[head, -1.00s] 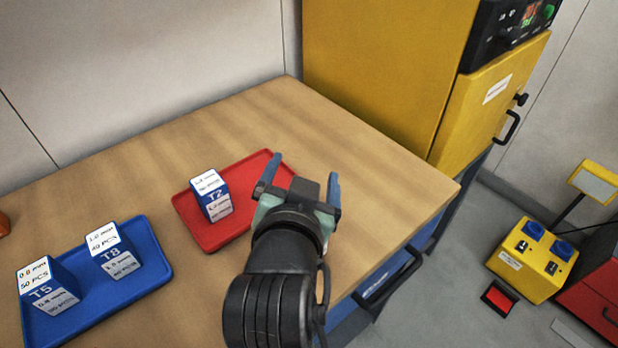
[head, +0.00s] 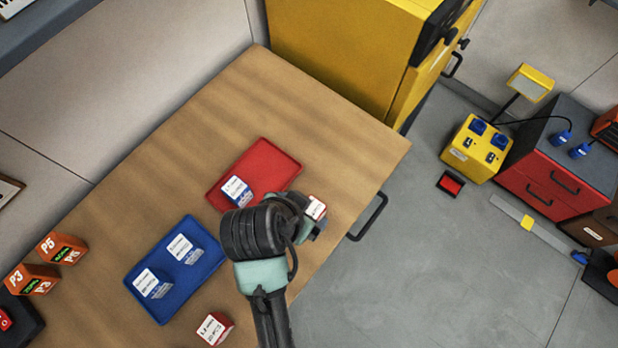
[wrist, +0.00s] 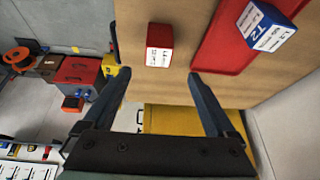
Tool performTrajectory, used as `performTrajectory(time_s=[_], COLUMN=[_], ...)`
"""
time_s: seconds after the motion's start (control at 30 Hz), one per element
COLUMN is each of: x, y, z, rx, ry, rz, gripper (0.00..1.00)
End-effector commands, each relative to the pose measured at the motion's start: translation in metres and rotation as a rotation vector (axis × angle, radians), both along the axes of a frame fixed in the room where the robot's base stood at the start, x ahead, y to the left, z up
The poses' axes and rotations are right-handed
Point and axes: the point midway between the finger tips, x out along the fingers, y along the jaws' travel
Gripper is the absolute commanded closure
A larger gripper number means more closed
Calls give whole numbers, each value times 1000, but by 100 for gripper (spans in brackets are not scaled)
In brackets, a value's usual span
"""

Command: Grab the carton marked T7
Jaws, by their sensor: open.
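No T7 mark is legible on any carton. A red carton with a white label (head: 316,207) stands on the bench just past my gripper in the head view, partly hidden by it. In the wrist view this red carton (wrist: 159,48) lies ahead of the gap between my fingertips, not between them. My gripper (wrist: 159,74) is open and empty; its fingers are mostly hidden in the head view. Another red carton (head: 214,328) stands at the bench's near edge, its mark too small to read. The blue carton T2 (wrist: 264,27) is on the red tray (wrist: 218,40).
A blue tray (head: 149,303) holds two blue-and-white cartons. Orange cartons P5 (head: 62,248) and P3 (head: 32,279) stand at the left. A yellow cabinet (head: 335,50) closes the bench's far end. Bare wood (head: 300,125) lies beyond the red tray.

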Motion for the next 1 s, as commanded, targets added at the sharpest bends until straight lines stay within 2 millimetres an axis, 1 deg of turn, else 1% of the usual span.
performTrajectory(time_s=[0.03,0.1,0.2,0.27,0.5,0.6,0.7,0.87,1.0], x=[-7,-12,-15,-14,0,5,8,11,17], y=[-1,-1,-3,-4,-13,-16,-18,-19,-20], z=[9,9,5,-1,-39,-52,-61,-66,-74], rx=[-4,-7,-10,-11,-10,-9,-9,-9,-10], ry=[22,40,52,55,55,53,52,51,51], rz=[-7,-16,-22,-24,-25,-23,-23,-23,-22], gripper=[9,9,9,9,9,9,9,9,9])
